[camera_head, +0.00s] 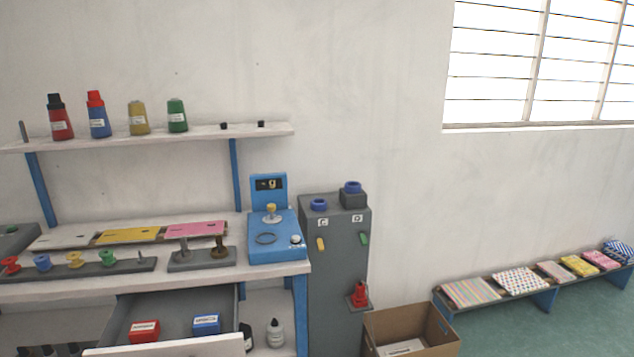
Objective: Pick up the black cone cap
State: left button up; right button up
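A black cap (54,101) sits on top of the red thread cone (60,126) at the left of the upper shelf (200,134). Next to it stands a blue cone (99,125) with a red cap (95,98) on top. A yellow cone (138,118) and a green cone (177,116) stand further right without such a cap. Two small black pieces (224,126) (261,123) are on the shelf's right part; I cannot tell what they are. Neither of my grippers is in view.
Below the shelf is a bench with a spool rack (95,268), coloured plates and a blue scale (275,235). An open drawer (165,348) juts out with red and blue boxes. A grey cabinet (335,270) and cardboard box (412,330) stand to the right.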

aim_at(54, 102)
jog(key=u, duration=1.3)
jog(key=i+j, duration=0.15)
